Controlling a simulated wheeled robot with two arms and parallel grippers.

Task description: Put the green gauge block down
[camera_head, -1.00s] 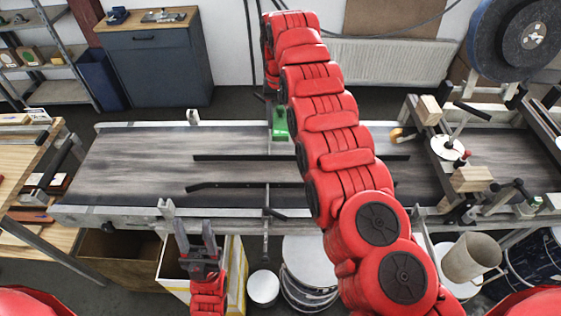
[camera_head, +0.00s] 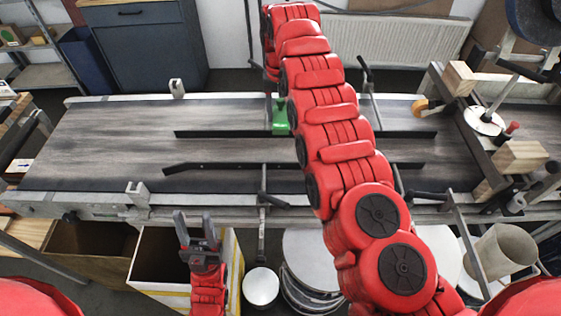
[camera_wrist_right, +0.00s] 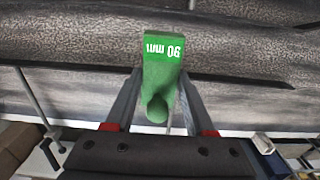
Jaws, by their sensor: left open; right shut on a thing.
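The green gauge block (camera_head: 280,117) is by the far guide rail of the conveyor in the head view, partly hidden by my right arm. In the right wrist view the green block (camera_wrist_right: 163,75) shows a "90 mm" label on its far end and a rounded near end. My right gripper (camera_wrist_right: 160,88) is shut on it, a finger on each side. Whether the block touches the belt I cannot tell. My left gripper (camera_head: 196,222) is open and empty in front of the conveyor, over the white-and-yellow bin (camera_head: 160,287).
The conveyor belt (camera_head: 100,145) is clear on the left. Two dark guide rails (camera_head: 225,168) run along its middle. A frame with wooden blocks (camera_head: 520,155) and a white disc (camera_head: 484,121) stands at the right. A beige cup (camera_head: 495,250) is at the front right.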

